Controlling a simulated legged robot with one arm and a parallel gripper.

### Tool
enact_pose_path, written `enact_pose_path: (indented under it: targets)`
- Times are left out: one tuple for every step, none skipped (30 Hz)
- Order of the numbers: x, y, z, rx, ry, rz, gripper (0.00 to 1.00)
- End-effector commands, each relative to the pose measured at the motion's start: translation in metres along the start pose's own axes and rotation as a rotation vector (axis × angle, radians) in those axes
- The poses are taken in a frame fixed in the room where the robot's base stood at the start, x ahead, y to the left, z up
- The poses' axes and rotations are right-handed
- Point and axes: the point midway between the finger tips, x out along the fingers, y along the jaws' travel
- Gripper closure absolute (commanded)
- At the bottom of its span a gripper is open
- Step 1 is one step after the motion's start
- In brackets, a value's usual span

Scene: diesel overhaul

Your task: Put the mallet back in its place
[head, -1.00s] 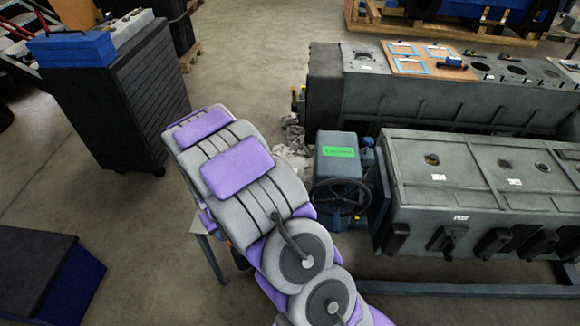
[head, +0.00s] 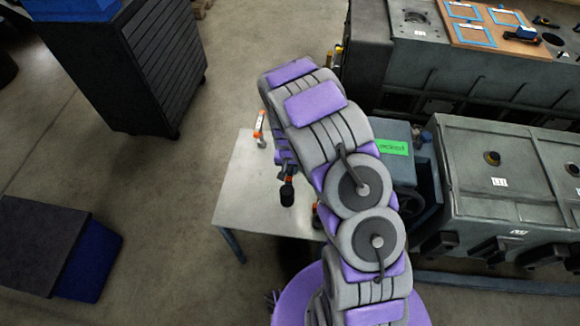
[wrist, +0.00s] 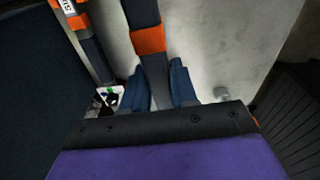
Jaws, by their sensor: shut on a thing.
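My gripper (wrist: 159,82) has its two dark blue fingers shut on a dark handle with an orange band (wrist: 149,40), which looks like the mallet's. The handle runs upward between the fingers in the wrist view; its far end is out of frame. In the head view a black piece with an orange collar (head: 287,193) shows beside my arm, over the table; it seems to be part of the held mallet.
A pale table (head: 240,190) stands under my arm, with an orange and white tool (head: 260,128) near its far edge. A black cabinet (head: 165,70) is at upper left, a blue bin (head: 98,262) at lower left. A second engine block (head: 490,215) stands right. Floor between is clear.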

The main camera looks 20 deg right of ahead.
Motion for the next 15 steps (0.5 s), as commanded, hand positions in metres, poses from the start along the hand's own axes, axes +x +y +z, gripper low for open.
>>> enact_pose_path:
  targets:
    - [0.009,-0.001,-0.001,0.024,0.009,0.001,1.00]
    - [0.012,-0.002,-0.002,0.036,0.015,0.001,1.00]
    - [0.015,-0.003,-0.003,0.047,0.021,0.001,1.00]
    - [0.017,-0.004,-0.003,0.054,0.024,0.001,1.00]
    - [0.018,-0.005,-0.003,0.059,0.025,0.001,1.00]
    - [0.019,-0.005,-0.003,0.062,0.026,0.001,1.00]
    - [0.021,-0.005,-0.004,0.062,0.027,0.001,1.00]
    - [0.022,-0.006,-0.003,0.062,0.026,0.001,1.00]
    - [0.024,-0.006,-0.003,0.062,0.026,0.002,1.00]
    - [0.026,-0.007,-0.003,0.061,0.026,0.002,1.00]
    - [0.029,-0.007,-0.003,0.061,0.025,0.002,1.00]
    - [0.033,-0.007,-0.003,0.061,0.024,0.002,1.00]
    - [0.036,-0.007,-0.002,0.061,0.024,0.002,1.00]
    - [0.039,-0.006,-0.002,0.061,0.023,0.002,1.00]
    - [0.044,-0.006,-0.001,0.061,0.022,0.002,1.00]
